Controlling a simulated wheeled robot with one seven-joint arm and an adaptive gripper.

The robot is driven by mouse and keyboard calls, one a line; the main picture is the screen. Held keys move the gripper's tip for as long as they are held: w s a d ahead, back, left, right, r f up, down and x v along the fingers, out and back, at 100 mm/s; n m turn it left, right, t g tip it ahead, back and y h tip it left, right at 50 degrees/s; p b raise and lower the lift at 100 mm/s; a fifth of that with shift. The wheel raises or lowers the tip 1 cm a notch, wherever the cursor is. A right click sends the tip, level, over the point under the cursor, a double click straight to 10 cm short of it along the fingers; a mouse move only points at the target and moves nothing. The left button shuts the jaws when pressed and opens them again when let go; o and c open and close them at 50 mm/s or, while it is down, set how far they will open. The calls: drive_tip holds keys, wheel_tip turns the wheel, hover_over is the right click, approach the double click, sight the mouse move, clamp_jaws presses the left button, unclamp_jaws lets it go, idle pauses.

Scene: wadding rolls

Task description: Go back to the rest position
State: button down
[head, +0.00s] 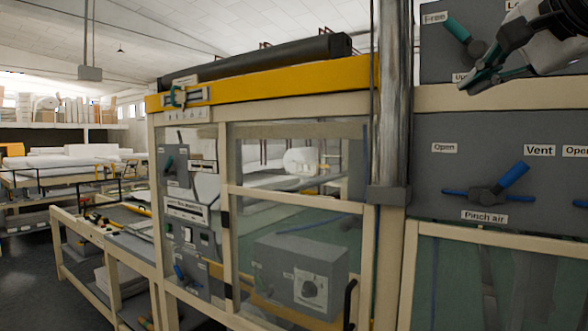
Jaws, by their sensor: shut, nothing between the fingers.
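My gripper (476,84) is at the upper right of the head view, in front of the upper grey control panel (436,67). It points down and to the left, with its fingers shut and nothing held. The fingertips are close below a teal lever (458,30) beside the "Free" label (434,17). I cannot tell whether they touch the panel. My arm comes in from the upper right corner and hides part of that panel and its labels.
Below is a grey panel (425,185) with a blue-handled "Pinch air" valve (512,177). A metal post (392,95) stands left of it. A cream-framed machine with glass doors (300,170) and a yellow beam (270,88) fills the middle. Open floor (40,265) shows at left.

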drive_tip(key=s+a+f+n+g, duration=0.3)
drive_tip(key=s+f+n, duration=0.1)
drive_tip(key=f, duration=0.9)
drive_tip(key=s+a+f+n+g+h+b, duration=0.1)
drive_tip(key=s+f+n, duration=0.3)
drive_tip(key=f, duration=0.9)
drive_tip(key=s+a+f+n+g+b, duration=0.1)
drive_tip(key=s+a+f+n+g, duration=0.3)
drive_tip(key=f, duration=0.9)
drive_tip(key=s+n, duration=0.1)
drive_tip(key=s, duration=0.1)
drive_tip(key=shift+s+a+g, duration=0.3)
drive_tip(key=shift+s, duration=0.1)
